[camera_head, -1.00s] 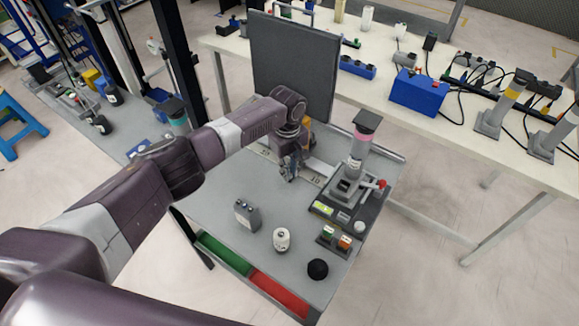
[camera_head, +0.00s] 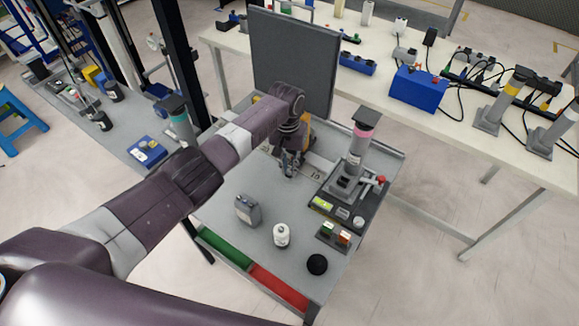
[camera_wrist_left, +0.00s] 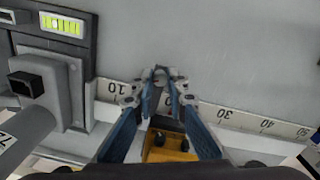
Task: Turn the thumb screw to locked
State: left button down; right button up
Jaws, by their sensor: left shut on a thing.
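My left gripper (camera_head: 290,166) is at the back of the grey workbench (camera_head: 215,195), low over the white ruler (camera_head: 316,177). In the left wrist view its blue-sided fingers (camera_wrist_left: 158,88) close together over the ruler near the 10 mark. They are shut on a small grey part, which I take to be the thumb screw; the fingertips hide most of it, so its locked or unlocked position cannot be read. An orange-yellow block (camera_wrist_left: 168,148) with dark knobs sits just below the fingers in that view. My right gripper is out of view.
A grey column device (camera_head: 357,150) with a green display and a red-knobbed lever stands right of the gripper. A dark upright panel (camera_head: 292,62) rises behind. A grey box (camera_head: 248,211), white bottle (camera_head: 281,235) and black knob (camera_head: 317,264) stand in front.

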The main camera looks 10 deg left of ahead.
aim_at(289, 169)
pick_arm(q)
jog(key=m, duration=0.6)
jog(key=shift+b, duration=0.35)
jog(key=m, duration=0.4)
jog(key=shift+w, duration=0.1)
jog(key=shift+r+m, duration=0.1)
jog(key=shift+m, duration=0.4)
jog(key=shift+a, duration=0.1)
jog(key=c, duration=1.9)
grip_release()
notch_tip(289, 169, up, 12)
jog(key=shift+b, duration=0.3)
jog(key=shift+w, duration=0.1)
